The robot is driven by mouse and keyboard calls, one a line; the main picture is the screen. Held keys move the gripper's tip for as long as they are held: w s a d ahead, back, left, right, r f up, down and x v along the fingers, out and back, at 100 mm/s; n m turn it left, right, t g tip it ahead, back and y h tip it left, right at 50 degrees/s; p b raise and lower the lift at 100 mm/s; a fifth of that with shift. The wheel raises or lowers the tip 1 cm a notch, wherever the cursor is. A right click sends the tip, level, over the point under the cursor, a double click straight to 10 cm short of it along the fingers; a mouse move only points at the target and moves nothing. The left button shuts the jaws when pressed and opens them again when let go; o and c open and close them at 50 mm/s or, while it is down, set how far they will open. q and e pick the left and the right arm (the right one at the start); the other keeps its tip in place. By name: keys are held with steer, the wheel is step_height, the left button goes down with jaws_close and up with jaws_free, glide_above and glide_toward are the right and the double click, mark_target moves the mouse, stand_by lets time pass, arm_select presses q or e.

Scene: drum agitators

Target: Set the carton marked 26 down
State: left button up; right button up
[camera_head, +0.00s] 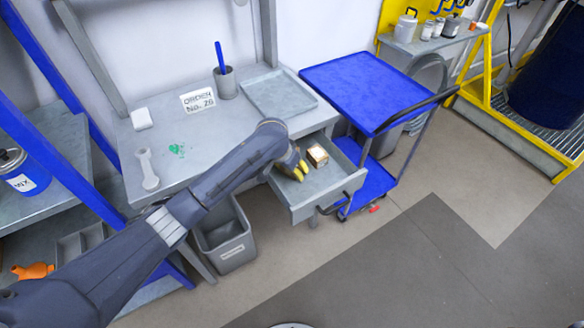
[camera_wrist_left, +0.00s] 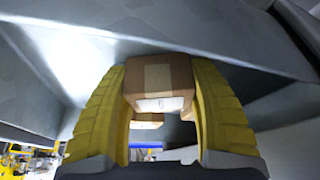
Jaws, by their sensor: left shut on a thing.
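My left gripper (camera_head: 300,171) reaches over the open grey drawer (camera_head: 330,190), its yellow fingers pointing down into it. In the left wrist view the gripper (camera_wrist_left: 160,85) is shut on a brown carton (camera_wrist_left: 160,78) with a paler tape strip and a pale label. I cannot read a number on it. A second brown piece (camera_wrist_left: 147,121) shows below it, partly hidden. In the head view a small carton (camera_head: 317,155) shows in the drawer area just right of the fingers; I cannot tell whether it is the held one. My right gripper is not in view.
A blue cart (camera_head: 365,90) stands close right of the drawer. A grey bin (camera_head: 226,240) stands below.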

arm_select(q)
steer(key=o, duration=1)
steer(key=shift+r, duration=0.1)
steer(key=v, duration=1.2)
